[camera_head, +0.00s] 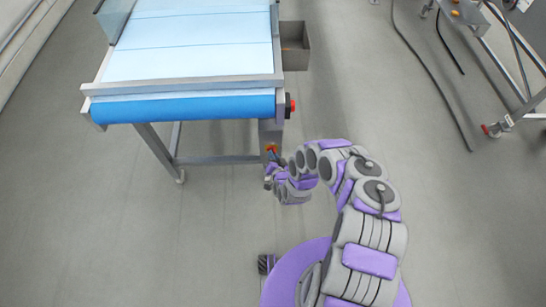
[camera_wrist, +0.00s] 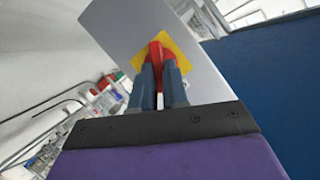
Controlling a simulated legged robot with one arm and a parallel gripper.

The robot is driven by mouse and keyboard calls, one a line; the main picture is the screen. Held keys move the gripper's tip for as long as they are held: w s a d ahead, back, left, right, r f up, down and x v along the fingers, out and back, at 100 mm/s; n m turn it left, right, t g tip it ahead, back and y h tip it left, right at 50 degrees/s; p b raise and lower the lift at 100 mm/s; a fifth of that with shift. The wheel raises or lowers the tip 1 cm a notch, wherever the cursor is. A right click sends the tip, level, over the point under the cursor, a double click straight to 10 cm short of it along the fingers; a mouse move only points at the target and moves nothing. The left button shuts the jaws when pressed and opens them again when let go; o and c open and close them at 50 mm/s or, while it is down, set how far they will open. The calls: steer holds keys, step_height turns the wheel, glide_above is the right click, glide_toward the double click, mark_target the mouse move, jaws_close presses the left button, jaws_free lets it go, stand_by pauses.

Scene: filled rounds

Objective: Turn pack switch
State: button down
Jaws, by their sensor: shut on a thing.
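The pack switch is a red knob (camera_wrist: 156,52) on a yellow plate (camera_wrist: 184,47), set on a grey box face (camera_wrist: 118,22) in the wrist view. My gripper (camera_wrist: 158,72) is shut on the red knob, with one dark blue finger on each side of it. The fingers hide part of the knob and plate. In the head view the switch box (camera_head: 270,134) is at the right front corner of the conveyor, with a small spot of red-orange showing at my gripper (camera_head: 269,166).
The conveyor (camera_head: 190,108), with a blue belt end and metal legs, stands beyond my arm. A red button (camera_head: 291,105) sits on its right side, near a grey bin (camera_head: 295,58). Cables (camera_head: 435,80) and a metal stand (camera_head: 500,70) are at right. Floor at left is clear.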

steer(key=shift+f, duration=0.1)
steer(key=c, duration=1.1)
jaws_free()
steer(key=shift+c, duration=0.2)
steer(key=p+v, duration=0.4)
steer(key=v, duration=1.3)
steer(key=shift+s, duration=0.2)
